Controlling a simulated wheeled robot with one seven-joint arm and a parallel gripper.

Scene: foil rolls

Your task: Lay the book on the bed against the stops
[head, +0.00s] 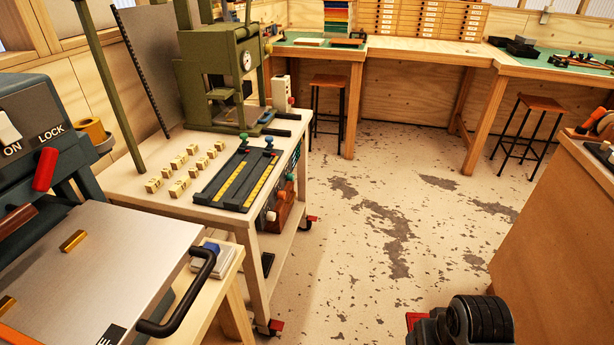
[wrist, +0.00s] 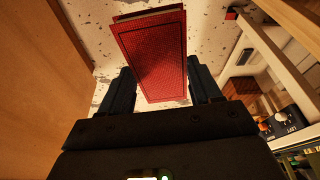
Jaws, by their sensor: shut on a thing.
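A red book (wrist: 155,52) with a dark border line on its cover is held between the two fingers of my gripper (wrist: 161,84) in the wrist view. The gripper is shut on it, with the book over the floor. In the head view, a flat silver plate (head: 110,262), seemingly the bed, lies at the lower left on a dark machine. Two brass blocks, which look like the stops, sit on it: one near the middle (head: 73,241) and one at the left edge (head: 6,304). The bed carries no book.
A black handle (head: 180,295) sticks out at the bed's right side. Beyond stands a white cart (head: 215,215) with brass type blocks, a ruled tray (head: 240,180) and a green press (head: 225,75). Open floor (head: 370,240) lies between it and a wooden cabinet (head: 560,215) at right.

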